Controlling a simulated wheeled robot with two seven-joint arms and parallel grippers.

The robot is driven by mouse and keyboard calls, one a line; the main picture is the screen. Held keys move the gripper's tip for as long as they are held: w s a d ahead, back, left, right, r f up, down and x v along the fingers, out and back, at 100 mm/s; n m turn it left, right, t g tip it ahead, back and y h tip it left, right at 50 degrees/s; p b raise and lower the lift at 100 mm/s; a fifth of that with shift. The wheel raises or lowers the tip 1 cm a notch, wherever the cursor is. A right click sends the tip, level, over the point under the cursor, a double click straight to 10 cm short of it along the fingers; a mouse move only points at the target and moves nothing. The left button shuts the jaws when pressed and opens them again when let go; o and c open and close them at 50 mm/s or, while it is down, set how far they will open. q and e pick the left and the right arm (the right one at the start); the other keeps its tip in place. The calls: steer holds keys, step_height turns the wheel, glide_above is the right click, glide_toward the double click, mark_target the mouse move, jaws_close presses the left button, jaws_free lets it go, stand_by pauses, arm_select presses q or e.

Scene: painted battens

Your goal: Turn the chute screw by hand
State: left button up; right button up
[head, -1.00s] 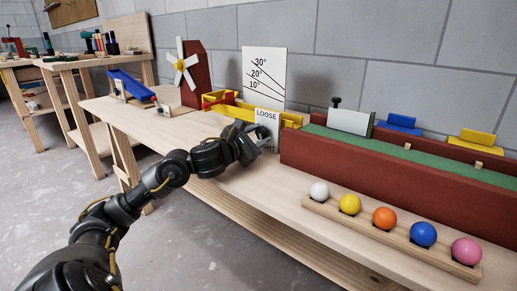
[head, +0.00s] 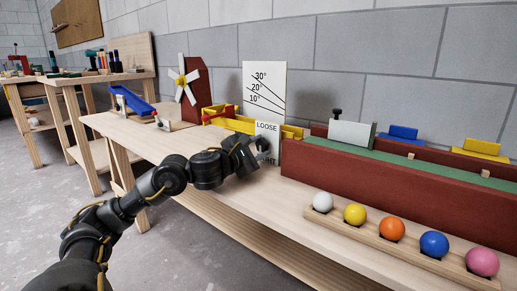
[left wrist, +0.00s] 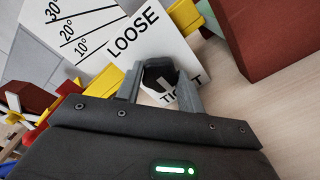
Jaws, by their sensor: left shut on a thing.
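The chute screw's black knob (left wrist: 158,72), with a white pointer mark, shows in the left wrist view in front of a white card (left wrist: 140,45) reading LOOSE and TIGHT. My left gripper (left wrist: 160,88) has one finger on each side of the knob and is shut on it. In the head view the left gripper (head: 258,153) is at the LOOSE card (head: 267,130) and hides the knob. The yellow chute (head: 236,121) runs behind the card, before a white angle board (head: 263,88) marked 10°, 20° and 30°. My right gripper is not in view.
A red-walled lane with a green top (head: 400,165) stands right of the card. A wooden rack (head: 375,233) of several coloured balls lies in front of it. A windmill (head: 190,80) and a blue ramp (head: 135,101) stand left. The bench front left of the gripper is clear.

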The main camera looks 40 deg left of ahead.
arm_select(q)
steer(key=o, duration=1)
steer(key=shift+s, duration=0.1)
